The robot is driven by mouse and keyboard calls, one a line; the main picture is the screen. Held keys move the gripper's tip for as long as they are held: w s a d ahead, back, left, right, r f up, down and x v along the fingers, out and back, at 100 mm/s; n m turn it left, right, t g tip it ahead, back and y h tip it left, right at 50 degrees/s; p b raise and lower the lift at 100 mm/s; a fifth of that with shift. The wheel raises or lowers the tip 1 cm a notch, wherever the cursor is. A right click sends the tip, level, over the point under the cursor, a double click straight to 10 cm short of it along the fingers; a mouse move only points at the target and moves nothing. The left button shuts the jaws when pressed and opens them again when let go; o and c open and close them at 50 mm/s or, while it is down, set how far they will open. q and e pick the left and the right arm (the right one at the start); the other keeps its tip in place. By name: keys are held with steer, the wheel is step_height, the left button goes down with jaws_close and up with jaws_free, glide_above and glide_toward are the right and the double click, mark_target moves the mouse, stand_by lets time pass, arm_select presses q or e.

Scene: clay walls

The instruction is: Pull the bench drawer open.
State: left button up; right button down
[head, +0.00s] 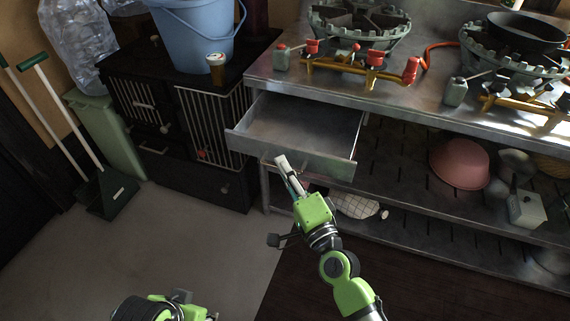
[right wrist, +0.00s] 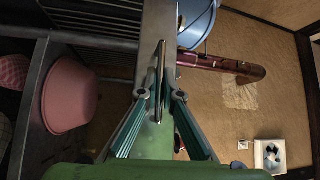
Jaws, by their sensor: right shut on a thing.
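The bench drawer (head: 326,166) is a shallow grey metal drawer under the left end of the steel bench. It stands pulled out, with its empty inside showing. My right gripper (head: 286,168) is at the middle of the drawer's front and shut on its handle. In the right wrist view the handle (right wrist: 160,62) is a thin bar running between the fingertips (right wrist: 160,97), against the drawer front (right wrist: 152,30). The fingers partly hide it. Part of my left gripper (head: 190,304) shows at the bottom edge, away from the drawer; its fingers are not clear.
The steel bench (head: 440,110) carries gas burners. A pink bowl (head: 460,164) and a grey box (head: 526,208) are on its lower shelf. A black cabinet (head: 180,110) with a blue bucket (head: 195,30) stands left of the drawer. The floor (head: 190,235) in front is clear.

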steer(key=c, duration=2.5)
jaws_free()
steer(key=shift+d, duration=0.1)
steer(key=v, duration=1.2)
